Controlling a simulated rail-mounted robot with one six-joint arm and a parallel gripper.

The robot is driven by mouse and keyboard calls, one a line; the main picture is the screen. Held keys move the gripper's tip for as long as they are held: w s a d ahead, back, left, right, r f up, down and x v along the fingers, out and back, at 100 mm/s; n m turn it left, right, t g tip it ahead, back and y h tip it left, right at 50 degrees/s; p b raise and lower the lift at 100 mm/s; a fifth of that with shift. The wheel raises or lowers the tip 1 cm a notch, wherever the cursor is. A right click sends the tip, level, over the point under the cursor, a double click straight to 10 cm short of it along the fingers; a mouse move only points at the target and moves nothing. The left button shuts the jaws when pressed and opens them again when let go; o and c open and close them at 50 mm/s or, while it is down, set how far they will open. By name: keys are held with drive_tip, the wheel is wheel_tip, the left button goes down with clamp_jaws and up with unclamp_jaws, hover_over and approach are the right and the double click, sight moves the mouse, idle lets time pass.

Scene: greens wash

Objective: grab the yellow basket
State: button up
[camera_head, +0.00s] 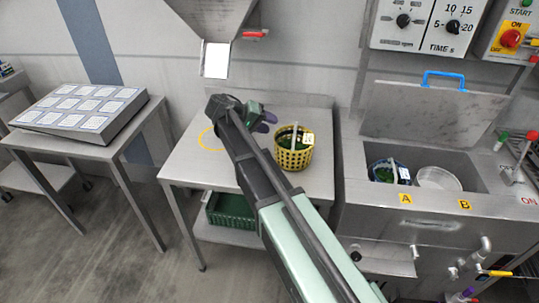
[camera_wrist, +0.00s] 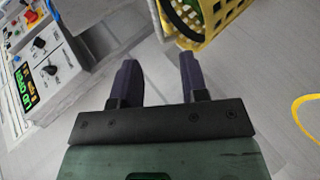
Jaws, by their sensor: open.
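The yellow basket (camera_head: 293,158) stands upright on the steel table, with green leaves and a white tag at its top. In the wrist view, part of the yellow basket (camera_wrist: 212,22) shows at the top edge, just beyond my fingertips, and the rest is cut off. My gripper (camera_head: 268,122) is open and empty, above the table to the left of the basket and close to it. In the wrist view, the two dark fingers of my gripper (camera_wrist: 158,70) stand apart with only bare grey surface between them.
A yellow ring (camera_head: 211,138) marks the steel table (camera_head: 190,165) left of the basket. A chute (camera_head: 216,60) hangs above. At right, a sink (camera_head: 425,205) holds a blue-rimmed basket (camera_head: 388,171) and a white round container (camera_head: 438,178). A green crate (camera_head: 235,212) sits on the lower shelf.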

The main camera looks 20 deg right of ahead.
sight(295, 131)
drive_tip(key=b+x, duration=0.5)
drive_tip(key=x, duration=0.6)
drive_tip(key=shift+s+b, duration=0.2)
drive_tip(key=shift+b, duration=0.1)
drive_tip(key=shift+d, duration=0.25)
drive_tip(key=shift+c, duration=0.2)
clamp_jaws()
idle(0.4)
